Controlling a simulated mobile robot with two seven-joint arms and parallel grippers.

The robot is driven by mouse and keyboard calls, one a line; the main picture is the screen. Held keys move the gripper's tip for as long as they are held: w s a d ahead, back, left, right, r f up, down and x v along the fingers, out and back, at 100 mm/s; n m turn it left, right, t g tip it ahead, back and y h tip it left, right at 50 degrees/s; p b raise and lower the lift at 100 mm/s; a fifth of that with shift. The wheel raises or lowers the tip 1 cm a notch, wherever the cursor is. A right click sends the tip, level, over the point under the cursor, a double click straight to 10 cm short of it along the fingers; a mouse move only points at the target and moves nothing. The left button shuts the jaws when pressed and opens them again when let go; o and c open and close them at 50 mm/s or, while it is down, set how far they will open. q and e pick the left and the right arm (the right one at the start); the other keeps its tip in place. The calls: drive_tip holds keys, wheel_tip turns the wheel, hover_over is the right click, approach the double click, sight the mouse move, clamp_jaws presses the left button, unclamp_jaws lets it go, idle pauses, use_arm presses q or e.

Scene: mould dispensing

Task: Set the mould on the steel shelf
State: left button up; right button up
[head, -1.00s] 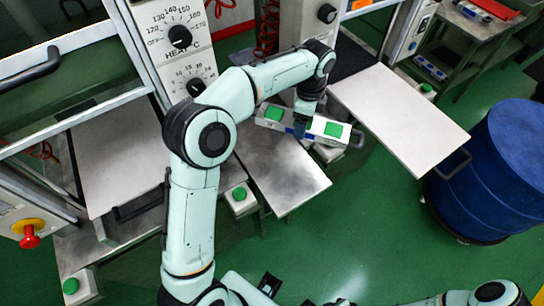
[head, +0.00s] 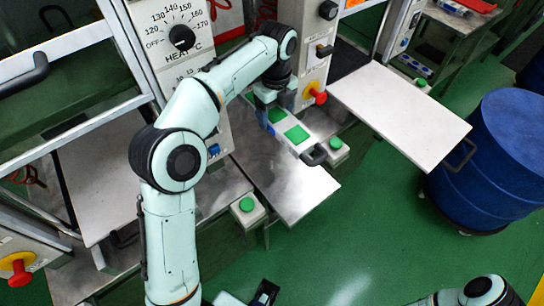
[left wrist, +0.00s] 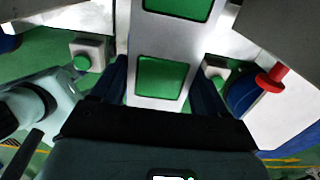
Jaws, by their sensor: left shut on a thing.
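The mould (head: 284,125), a long metal block with green panels and a dark handle at its near right end, is over the steel shelf (head: 285,188). My left gripper (head: 270,101) is shut on the mould, near its far part. In the left wrist view the mould (left wrist: 165,37) runs between the dark fingers of that gripper (left wrist: 163,82). I cannot tell whether the mould touches the shelf. What looks like my right gripper (head: 264,293) is at the bottom edge of the head view; its fingers cannot be made out.
Another flat shelf (head: 400,112) juts out to the right, and one (head: 105,185) lies to the left. Green buttons (head: 246,204) (head: 335,143) flank the middle shelf. A red knob (head: 318,97) sticks out close to the mould. A blue drum (head: 495,155) stands at the right.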

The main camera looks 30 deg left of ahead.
use_arm(q)
drive_tip(key=b, duration=0.3)
hover_over(275, 160)
wheel_tip(275, 160, down, 13)
drive_tip(key=shift+f+b, duration=0.3)
drive_tip(key=shift+f, duration=2.4)
drive_tip(key=shift+f, duration=0.15)
drive_tip(key=o, duration=1.7)
wheel_tip(275, 160, up, 12)
drive_tip(key=shift+r+p, duration=0.1)
drive_tip(key=shift+p, duration=1)
